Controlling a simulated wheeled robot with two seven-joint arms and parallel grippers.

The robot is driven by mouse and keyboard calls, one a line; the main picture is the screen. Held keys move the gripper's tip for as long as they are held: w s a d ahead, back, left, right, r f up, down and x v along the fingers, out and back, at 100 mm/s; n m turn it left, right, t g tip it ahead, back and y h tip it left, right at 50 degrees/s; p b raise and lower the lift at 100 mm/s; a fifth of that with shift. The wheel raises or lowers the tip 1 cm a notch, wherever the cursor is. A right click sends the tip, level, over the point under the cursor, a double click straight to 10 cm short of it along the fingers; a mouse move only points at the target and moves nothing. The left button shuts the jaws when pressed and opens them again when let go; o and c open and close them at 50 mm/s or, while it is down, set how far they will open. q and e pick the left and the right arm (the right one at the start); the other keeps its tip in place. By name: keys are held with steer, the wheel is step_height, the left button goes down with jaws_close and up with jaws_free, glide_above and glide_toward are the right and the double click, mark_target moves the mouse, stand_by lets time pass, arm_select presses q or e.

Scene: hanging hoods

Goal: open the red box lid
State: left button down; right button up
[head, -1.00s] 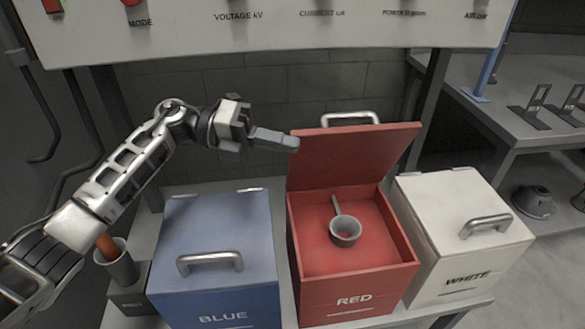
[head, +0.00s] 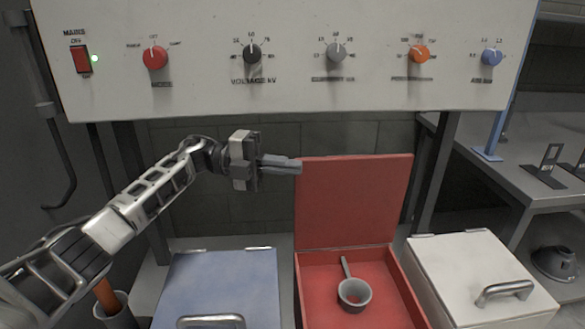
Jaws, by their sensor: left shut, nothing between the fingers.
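The red box (head: 415,301) stands in the middle of the bench, between a blue and a white box. Its red lid (head: 352,205) stands upright at the back, swung fully up, with its inner face toward me. Inside the box lies a small grey ladle-like cup (head: 354,292) with a handle. My left gripper (head: 296,166) is shut and empty, with its fingertips at the lid's upper left edge; I cannot tell whether they touch it. The lid's handle is hidden behind it. My right gripper is not in view.
The closed blue box (head: 222,277) is left of the red one, the closed white box (head: 470,265) right. A control panel (head: 300,95) with knobs hangs above. A grey holder (head: 118,312) with an orange-brown handle stands at lower left. A side table (head: 510,160) is at right.

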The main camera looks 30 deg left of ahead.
arm_select(q)
steer(key=b+v, duration=0.4)
steer(key=v, duration=1.2)
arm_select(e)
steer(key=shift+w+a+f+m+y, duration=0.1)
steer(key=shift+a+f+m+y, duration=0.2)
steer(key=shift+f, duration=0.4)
arm_select(q)
steer(key=shift+d, duration=0.15)
